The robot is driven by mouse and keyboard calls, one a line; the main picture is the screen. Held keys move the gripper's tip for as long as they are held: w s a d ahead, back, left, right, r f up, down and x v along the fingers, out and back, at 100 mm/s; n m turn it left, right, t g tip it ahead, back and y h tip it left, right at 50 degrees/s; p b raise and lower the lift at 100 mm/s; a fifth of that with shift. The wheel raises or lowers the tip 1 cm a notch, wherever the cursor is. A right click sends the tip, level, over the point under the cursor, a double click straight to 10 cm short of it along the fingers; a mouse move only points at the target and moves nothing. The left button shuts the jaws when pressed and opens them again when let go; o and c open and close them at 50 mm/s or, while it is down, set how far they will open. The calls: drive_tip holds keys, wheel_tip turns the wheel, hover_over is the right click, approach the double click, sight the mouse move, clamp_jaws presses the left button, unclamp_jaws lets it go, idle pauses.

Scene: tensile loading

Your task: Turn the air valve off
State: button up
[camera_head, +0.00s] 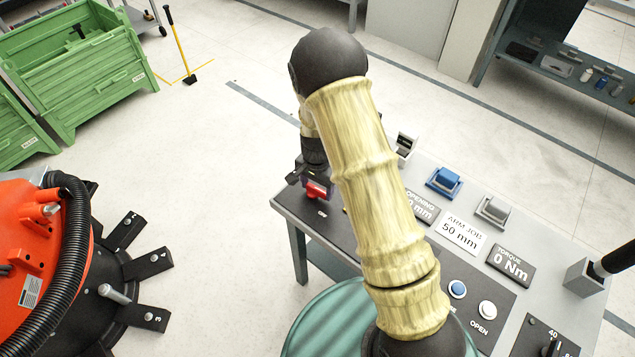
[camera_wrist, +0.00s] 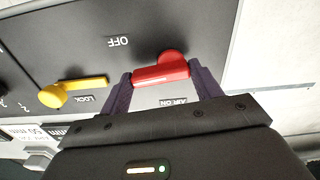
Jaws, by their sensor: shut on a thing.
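The air valve is a red lever handle (camera_wrist: 160,74) on a dark panel (camera_wrist: 60,30). In the wrist view it lies roughly crosswise, with its round hub at the upper right, between an "OFF" label (camera_wrist: 118,42) and an "AIR ON" label (camera_wrist: 174,102). My gripper (camera_wrist: 160,82) is shut on the red handle, one finger at each end of the grasped part. In the head view the red valve (camera_head: 317,190) shows at the table's left end, with my gripper (camera_head: 310,180) over it. My arm hides part of the table.
A yellow lock lever (camera_wrist: 75,92) sits left of the red handle. The table (camera_head: 285,200) carries a blue switch (camera_head: 444,182), a grey switch (camera_head: 492,209) and several display plates. An orange machine (camera_head: 35,250) with dark tabs and green crates (camera_head: 85,75) stand left. Floor between is clear.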

sight(317, 189)
drive_tip(key=shift+r+m, duration=0.1)
drive_tip(key=shift+m, duration=0.5)
drive_tip(key=o, duration=1)
wheel_tip(317, 189, up, 17)
drive_tip(key=shift+r, duration=0.15)
drive_tip(key=shift+p, duration=0.3)
